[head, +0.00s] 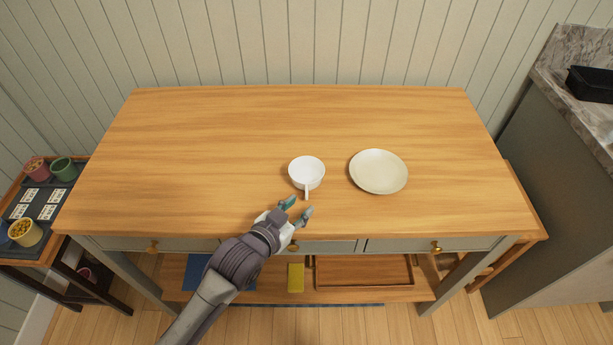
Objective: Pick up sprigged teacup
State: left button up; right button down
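A small white teacup (306,171) stands upright on the wooden table (220,140), a little right of the middle. Its handle points toward the table's front edge. I cannot make out a sprig pattern at this size. My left gripper (298,210) is open and empty over the front part of the table, just in front of the cup's handle. Its two fingertips are spread apart, and a small gap shows between them and the handle. My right gripper is not in view.
A cream plate (378,171) lies right of the cup, a short way off. The table's left and back areas are clear. A side table (40,215) with small pots stands at the left. A grey counter (555,180) with a black tray (590,84) stands at the right.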

aim_at(306, 199)
pick_arm(q)
jog(key=x, duration=0.4)
jog(key=shift+a+r, duration=0.1)
jog(key=shift+a, duration=0.05)
grip_shut()
